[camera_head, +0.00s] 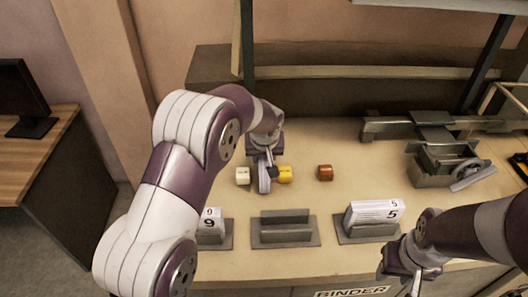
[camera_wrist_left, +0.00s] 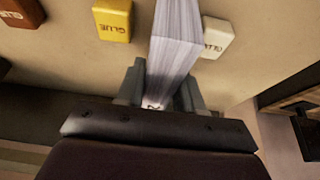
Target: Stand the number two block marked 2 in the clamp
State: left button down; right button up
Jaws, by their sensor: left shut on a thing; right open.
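My left gripper (camera_head: 265,158) is shut on a pale, thin paper-like block (camera_head: 264,180), held edge-on above the table at the back middle. In the left wrist view the block (camera_wrist_left: 175,40) runs away from between the fingers of my left gripper (camera_wrist_left: 162,88). A small dark mark shows at its near end, but I cannot read it as a 2. A grey slotted clamp (camera_head: 286,238) stands empty at the front middle of the table. My right gripper (camera_head: 408,276) is open and empty at the front right, low in the head view.
A block marked 9 (camera_head: 209,224) and a block marked 5 (camera_head: 374,215) stand in similar holders on either side. White (camera_head: 242,176), yellow (camera_head: 286,174) and brown (camera_head: 325,173) glue pieces lie behind. A grey machine (camera_head: 440,160) stands at the back right.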

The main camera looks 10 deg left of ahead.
pick_arm(q)
jog(key=shift+w+f, duration=0.25)
jog(key=c, duration=0.7)
grip_release()
jog(key=shift+s+r, duration=0.15)
jog(key=shift+r, duration=0.1)
